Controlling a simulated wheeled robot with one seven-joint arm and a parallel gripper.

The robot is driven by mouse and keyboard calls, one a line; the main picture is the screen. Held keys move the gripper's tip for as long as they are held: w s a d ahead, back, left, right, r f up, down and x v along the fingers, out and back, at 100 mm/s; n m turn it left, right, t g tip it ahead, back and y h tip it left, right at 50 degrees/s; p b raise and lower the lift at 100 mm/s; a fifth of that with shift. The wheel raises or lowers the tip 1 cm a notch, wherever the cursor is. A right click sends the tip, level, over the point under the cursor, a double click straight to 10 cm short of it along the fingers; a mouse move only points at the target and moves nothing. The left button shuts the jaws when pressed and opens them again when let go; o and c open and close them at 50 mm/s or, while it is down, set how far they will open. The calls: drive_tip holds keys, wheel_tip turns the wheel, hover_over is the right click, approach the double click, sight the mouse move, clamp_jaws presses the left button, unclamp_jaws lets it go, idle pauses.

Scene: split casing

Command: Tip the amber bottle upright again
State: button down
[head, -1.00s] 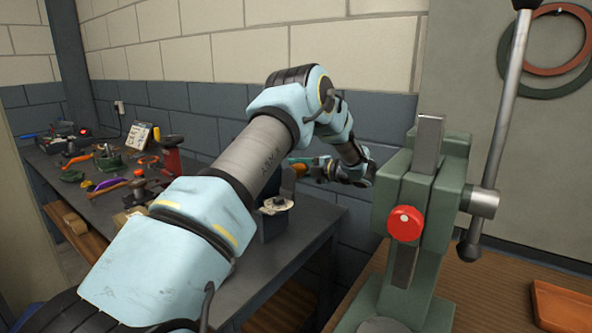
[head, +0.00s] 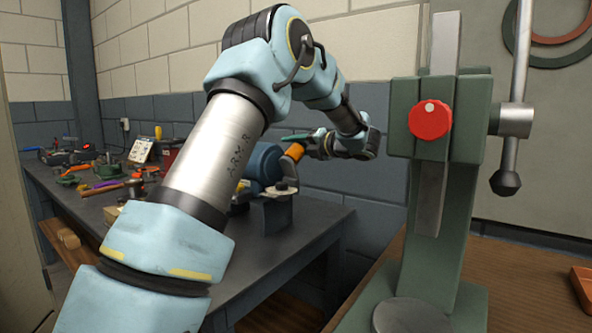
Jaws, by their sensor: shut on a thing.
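My gripper (head: 309,147) is at the end of my arm, above the far right end of the dark bench. It is small and partly side-on here. An orange-amber piece (head: 293,152), which looks like the amber bottle, shows at its fingertips and leans at a slant. The gripper appears shut on it. Whether its lower end touches anything is hard to tell, as the blue rounded machine is right beside it. A thin teal-green part (head: 299,137) shows just above the fingers; what it belongs to is unclear.
A blue bench machine (head: 264,164) stands on the dark bench (head: 313,217) below the gripper. A green press (head: 447,210) with a red knob and a long lever stands close on the right. Several tools clutter the bench's left part. The wall is close behind.

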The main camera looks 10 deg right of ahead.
drive_tip(key=n+b, duration=0.1)
drive_tip(key=b, duration=0.1)
drive_tip(key=s+a+n+b, duration=0.1)
drive_tip(key=b, duration=0.2)
drive_tip(key=shift+s+r, duration=0.1)
drive_tip(key=shift+r, duration=0.25)
drive_tip(key=shift+c, duration=2.2)
unclamp_jaws()
drive_tip(key=shift+a+r, duration=0.1)
drive_tip(key=b+v, duration=0.2)
drive_tip(key=v, duration=0.9)
drive_tip(key=shift+a, duration=0.1)
